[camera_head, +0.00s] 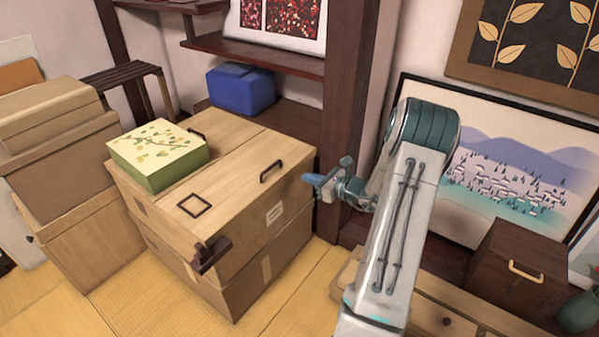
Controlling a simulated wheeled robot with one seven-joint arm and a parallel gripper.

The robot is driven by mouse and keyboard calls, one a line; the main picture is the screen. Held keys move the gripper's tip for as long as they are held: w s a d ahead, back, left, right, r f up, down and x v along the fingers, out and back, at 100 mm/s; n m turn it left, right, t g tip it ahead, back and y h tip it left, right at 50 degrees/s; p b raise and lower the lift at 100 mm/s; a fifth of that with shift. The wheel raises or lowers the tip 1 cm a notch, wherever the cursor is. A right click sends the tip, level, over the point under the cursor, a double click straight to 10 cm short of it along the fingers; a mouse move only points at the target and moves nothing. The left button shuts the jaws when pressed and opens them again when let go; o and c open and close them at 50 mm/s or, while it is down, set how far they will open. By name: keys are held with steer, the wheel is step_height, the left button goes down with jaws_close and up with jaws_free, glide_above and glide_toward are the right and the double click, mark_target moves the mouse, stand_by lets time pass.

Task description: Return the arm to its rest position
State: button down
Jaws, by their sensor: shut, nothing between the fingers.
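My arm rises from the bottom right of the head view and bends over at a dark teal joint. My gripper (312,180) is at its end and points left. It is shut and empty, in front of the right side of the stacked wooden boxes (240,190). I cannot tell whether it touches them. The fingertips are small in this view.
A green lunch box with a floral lid (158,150) sits on the wooden boxes. More boxes (60,150) stand at left, and a blue box (240,88) behind. A framed landscape (510,170) and a brown chest (515,265) are at right. Tatami (120,305) is bare in front.

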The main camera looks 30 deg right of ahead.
steer(key=shift+s+d+r, duration=0.1)
steer(key=shift+s+d, duration=0.15)
steer(key=shift+s, duration=0.25)
steer(key=s+a+r+n+g+y+p, duration=0.1)
steer(key=s+a+r+n+g+p, duration=0.35)
steer(key=a+r+n, duration=0.45)
steer(key=s+a+r+n+g+y+p, duration=0.1)
steer(key=s+a+r+n+g+p, duration=0.4)
steer(key=a+r, duration=0.65)
steer(key=s+a+r+n+g+h+p, duration=0.1)
steer(key=s+a+r+n+h+p, duration=0.1)
steer(key=s+r+n+h+p, duration=0.2)
steer(key=s+a+r+n+g+h+p, duration=0.1)
steer(key=s+a+r+n+h+p, duration=0.2)
steer(key=s+r+n+p, duration=0.8)
step_height(320, 180, up, 4)
steer(key=s+n+h, duration=0.1)
steer(key=s, duration=0.1)
steer(key=shift+s+n+h, duration=0.3)
steer(key=shift+s+n, duration=0.05)
steer(key=shift+n, duration=0.05)
steer(key=shift+f, duration=0.1)
